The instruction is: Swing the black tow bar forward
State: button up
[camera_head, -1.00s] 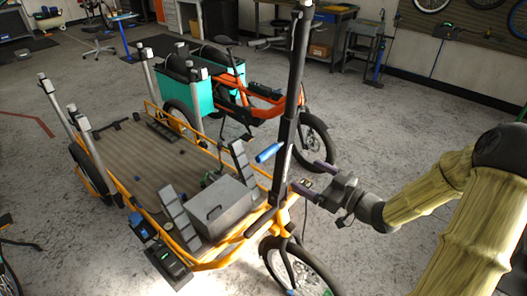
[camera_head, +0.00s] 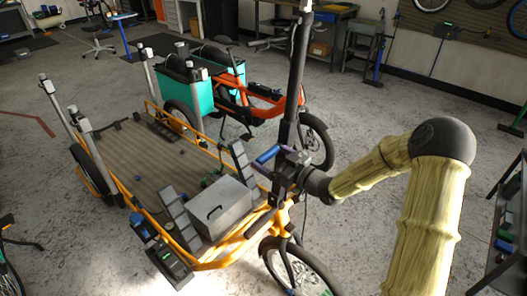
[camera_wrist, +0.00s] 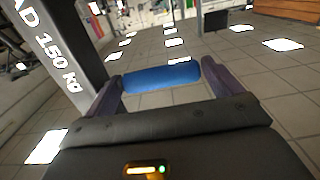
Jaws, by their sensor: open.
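The black tow bar (camera_head: 290,105) stands nearly upright at the front of the yellow cargo bike (camera_head: 203,262). Its blue handle (camera_head: 268,153) sticks out to the side toward the bike's deck. In the wrist view, the dark bar (camera_wrist: 70,45) with white "150 kg" lettering is at the left, and the blue handle (camera_wrist: 162,77) lies across the space between my fingers. My gripper (camera_head: 264,161) is open at the handle, one finger near each end of it in the wrist view. I cannot tell whether the fingers touch it.
A grey box (camera_head: 220,208) and grey ramp-like pieces (camera_head: 175,210) sit on the bike's deck (camera_head: 150,165). An orange bike (camera_head: 265,103) with teal bins (camera_head: 175,93) stands just behind. Dark shelving (camera_head: 505,220) is at the right edge. Floor is clear around the front wheel.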

jog(key=x, duration=0.3)
jog(key=shift+w+a, duration=0.1)
jog(key=shift+w, duration=0.05)
jog(key=c, duration=1.1)
jog(key=shift+f, duration=0.1)
